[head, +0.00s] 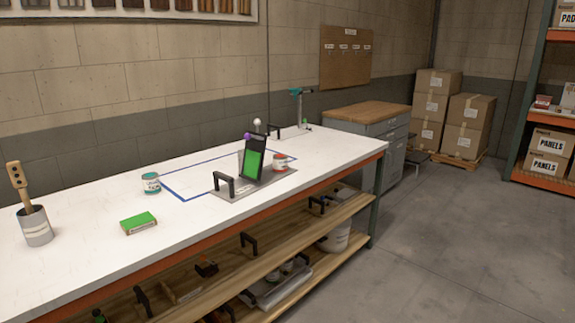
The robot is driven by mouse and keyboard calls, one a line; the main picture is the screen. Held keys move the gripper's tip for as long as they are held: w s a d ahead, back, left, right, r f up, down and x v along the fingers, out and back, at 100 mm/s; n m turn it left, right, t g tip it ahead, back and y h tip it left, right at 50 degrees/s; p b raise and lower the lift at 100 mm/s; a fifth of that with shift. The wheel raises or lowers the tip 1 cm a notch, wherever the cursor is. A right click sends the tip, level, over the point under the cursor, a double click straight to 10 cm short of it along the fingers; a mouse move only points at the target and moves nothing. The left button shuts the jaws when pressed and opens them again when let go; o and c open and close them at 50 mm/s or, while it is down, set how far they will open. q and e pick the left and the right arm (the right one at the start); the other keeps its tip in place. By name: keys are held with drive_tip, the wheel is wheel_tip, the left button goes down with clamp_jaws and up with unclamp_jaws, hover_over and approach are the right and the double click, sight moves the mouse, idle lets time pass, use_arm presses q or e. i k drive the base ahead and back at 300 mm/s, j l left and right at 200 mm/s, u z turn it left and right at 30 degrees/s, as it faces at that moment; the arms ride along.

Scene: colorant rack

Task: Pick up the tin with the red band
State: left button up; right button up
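A small tin with a red or orange-red band (280,163) stands upright on the white workbench (95,240). It is just right of a dark upright panel with a green face (253,164), and appears to be on or at the edge of a grey plate (226,193). A second tin with a teal band (151,183) stands to the left, near the blue outline on the bench top. Neither of my grippers shows in the head view.
A green-topped block (138,222) and a grey can holding a wooden-handled tool (36,226) are on the left of the bench. Black handles (223,183) rise from the plate. Shelves with items lie below. Open floor (460,240) is on the right.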

sight(279, 161)
drive_tip(key=i+z, duration=0.1)
drive_tip(key=z, duration=0.4)
drive_tip(key=i+j+z, duration=0.2)
drive_tip(key=i+z, duration=0.15)
drive_tip(key=i+j+z, duration=0.4)
drive_tip(key=i+j, duration=0.5)
drive_tip(key=i+j+z, duration=0.1)
drive_tip(key=i+j, duration=0.45)
drive_tip(key=j, duration=0.2)
